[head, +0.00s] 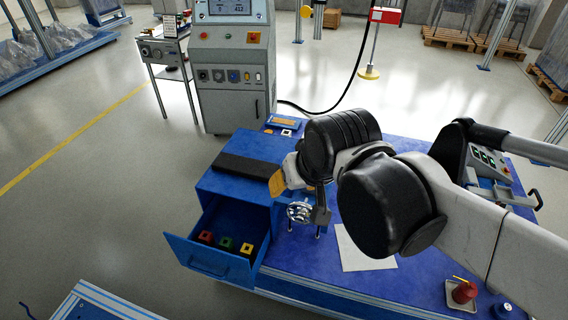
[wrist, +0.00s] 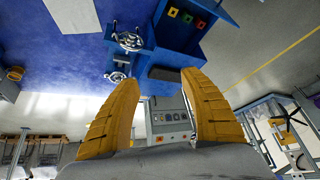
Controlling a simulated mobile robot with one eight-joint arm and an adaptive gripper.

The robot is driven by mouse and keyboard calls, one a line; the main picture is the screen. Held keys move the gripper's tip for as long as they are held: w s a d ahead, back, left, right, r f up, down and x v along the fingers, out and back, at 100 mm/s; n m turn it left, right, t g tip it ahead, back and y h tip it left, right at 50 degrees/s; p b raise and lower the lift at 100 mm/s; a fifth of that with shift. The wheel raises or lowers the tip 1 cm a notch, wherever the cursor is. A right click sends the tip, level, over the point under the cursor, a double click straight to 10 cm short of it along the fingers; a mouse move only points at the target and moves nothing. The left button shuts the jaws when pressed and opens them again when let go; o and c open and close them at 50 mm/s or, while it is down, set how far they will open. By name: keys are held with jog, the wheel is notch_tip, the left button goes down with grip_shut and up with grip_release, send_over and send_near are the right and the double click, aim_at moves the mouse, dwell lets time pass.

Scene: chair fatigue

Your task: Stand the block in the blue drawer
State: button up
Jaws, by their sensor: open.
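The blue drawer (head: 207,261) is pulled open from a blue cabinet (head: 227,190). Red (head: 206,237), green (head: 226,243) and yellow (head: 246,249) blocks with dark square centres sit in a row inside it. I cannot tell which block the task names. My gripper (head: 279,182) is above the cabinet's right side; its fingers are partly hidden by my arm. In the wrist view my gripper (wrist: 161,80) has its two yellow fingers wide apart with nothing between them.
A black slab (head: 247,169) lies on the cabinet top. A silver handwheel (head: 299,211) stands right of the cabinet, beside a white sheet (head: 362,249) on the blue table. A red object (head: 463,292) is at front right. A grey console (head: 233,75) stands behind.

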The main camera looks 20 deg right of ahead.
jog(key=shift+n+t, duration=0.4)
jog(key=s, duration=0.2)
jog(key=s+d+f, duration=0.1)
jog(key=s, duration=0.1)
jog(key=shift+d, duration=0.1)
jog(key=shift+c, duration=0.5)
dwell(0.4)
